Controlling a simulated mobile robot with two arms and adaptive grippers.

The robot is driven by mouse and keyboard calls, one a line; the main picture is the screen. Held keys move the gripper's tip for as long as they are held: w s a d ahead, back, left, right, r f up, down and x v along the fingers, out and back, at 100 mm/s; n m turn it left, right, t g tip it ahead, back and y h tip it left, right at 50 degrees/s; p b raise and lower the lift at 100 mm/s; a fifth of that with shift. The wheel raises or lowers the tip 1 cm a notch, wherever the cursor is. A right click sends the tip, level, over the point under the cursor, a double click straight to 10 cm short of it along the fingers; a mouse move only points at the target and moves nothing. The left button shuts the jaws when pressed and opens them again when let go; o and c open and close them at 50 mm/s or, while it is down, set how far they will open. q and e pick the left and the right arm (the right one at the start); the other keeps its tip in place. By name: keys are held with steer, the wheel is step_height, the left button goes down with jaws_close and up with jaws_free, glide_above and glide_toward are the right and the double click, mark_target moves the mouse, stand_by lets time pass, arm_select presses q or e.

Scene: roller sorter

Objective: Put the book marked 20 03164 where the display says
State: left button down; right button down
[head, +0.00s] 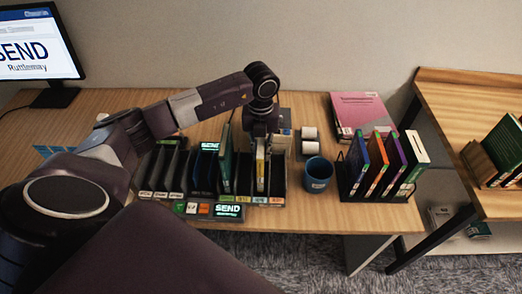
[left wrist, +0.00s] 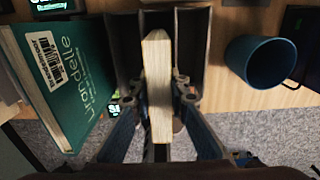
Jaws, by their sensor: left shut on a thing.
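My left gripper (head: 260,148) points down over the right part of a dark slotted sorter (head: 281,185). It is shut on a thin book (head: 260,176); in the left wrist view the book (left wrist: 157,85) shows its pale page edge upright between the fingers (left wrist: 162,110). The book stands at or in a slot; whether it rests on the bottom I cannot tell. Its label number is not readable. The monitor display (head: 30,50) reads "SEND" and "Ruttleway". A small lit panel (head: 229,210) on the sorter's front also reads "SEND". My right gripper is not in view.
A green book (left wrist: 75,80) with a barcode stands left of the held book. A blue mug (head: 318,177) is close on the sorter's right. Beyond it, a rack (head: 378,195) holds several books by a pink folder (head: 362,111). A second table (head: 470,100) stands at right.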

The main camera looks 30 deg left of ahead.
arm_select(q)
steer(key=shift+f+b, duration=0.5)
steer(key=shift+f, duration=0.15)
stand_by(0.3)
steer(key=c, duration=1.8)
jaws_free()
steer(key=shift+o, duration=0.2)
steer(key=shift+r, duration=0.1)
step_height(320, 180, up, 12)
